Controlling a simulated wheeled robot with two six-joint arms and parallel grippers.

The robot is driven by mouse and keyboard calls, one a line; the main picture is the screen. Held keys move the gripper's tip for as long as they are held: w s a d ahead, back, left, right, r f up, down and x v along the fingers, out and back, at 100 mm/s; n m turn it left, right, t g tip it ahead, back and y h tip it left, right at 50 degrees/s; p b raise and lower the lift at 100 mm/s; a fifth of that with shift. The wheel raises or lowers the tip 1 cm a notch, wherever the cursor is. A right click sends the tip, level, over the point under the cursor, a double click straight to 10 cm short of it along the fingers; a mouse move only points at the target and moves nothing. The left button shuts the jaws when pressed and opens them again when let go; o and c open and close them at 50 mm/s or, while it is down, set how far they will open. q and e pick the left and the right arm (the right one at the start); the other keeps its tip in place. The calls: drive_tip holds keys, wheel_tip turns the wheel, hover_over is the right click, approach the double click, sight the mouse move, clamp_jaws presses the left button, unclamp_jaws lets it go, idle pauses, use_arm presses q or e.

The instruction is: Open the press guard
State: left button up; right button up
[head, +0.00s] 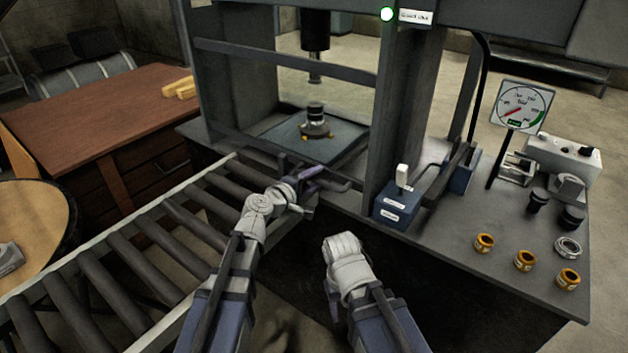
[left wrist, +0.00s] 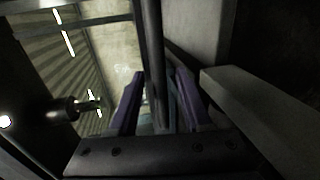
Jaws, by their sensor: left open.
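The press guard (head: 284,61) is a dark frame across the front of the press, with an upper rail and a lower rail. It looks lowered, with the lower rail near bed height. My left gripper (head: 318,179), with purple fingers, is at the guard's low dark handle bar (head: 342,186). In the left wrist view, a dark bar (left wrist: 153,45) runs between the spread fingers of the left gripper (left wrist: 160,78). I cannot tell whether either finger touches it. My right arm's pale wrist shows below, but its gripper is not visible.
Behind the guard, a dark part (head: 315,122) stands on the press bed under the ram (head: 316,35). A blue control box (head: 394,207) stands right of the handle. A roller conveyor (head: 130,240) lies left. Bronze rings, a gauge (head: 521,106) and other parts occupy the right bench.

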use_arm(q)
clamp_jaws()
idle(1.4)
